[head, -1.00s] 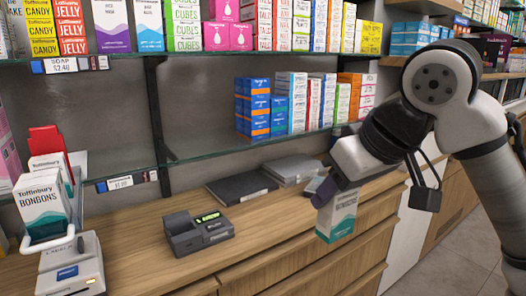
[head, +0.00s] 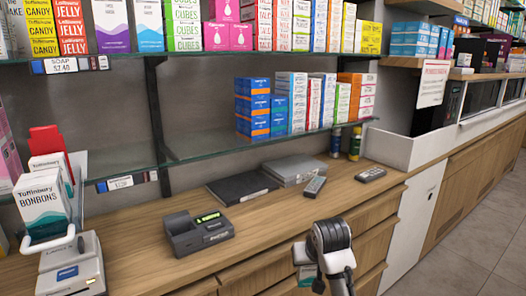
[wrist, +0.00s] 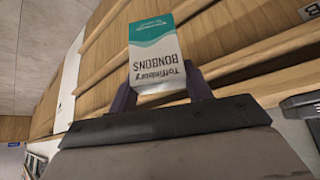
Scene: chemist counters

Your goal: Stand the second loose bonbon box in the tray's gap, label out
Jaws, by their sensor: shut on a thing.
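My gripper (wrist: 160,90) is shut on a white and teal bonbon box (wrist: 157,50), one dark finger on each side. Its "Toffinbury BONBONS" lettering reads upside down in the wrist view. In the head view, a small part of this box (head: 306,274) shows beside my wrist, in front of the counter drawers; my fingers are mostly hidden there. At the far left of the head view, another bonbon box (head: 43,206) stands label out in the white-railed tray (head: 50,243), with a box top behind it. I cannot make out the tray's gap. My gripper is well to the tray's right.
A label printer (head: 72,270) stands in front of the tray. A card terminal (head: 197,233), a black folder (head: 241,187), a grey flat device (head: 293,170) and remotes (head: 315,186) lie on the counter. A glass shelf (head: 200,153) overhangs its back. Wood between printer and terminal is clear.

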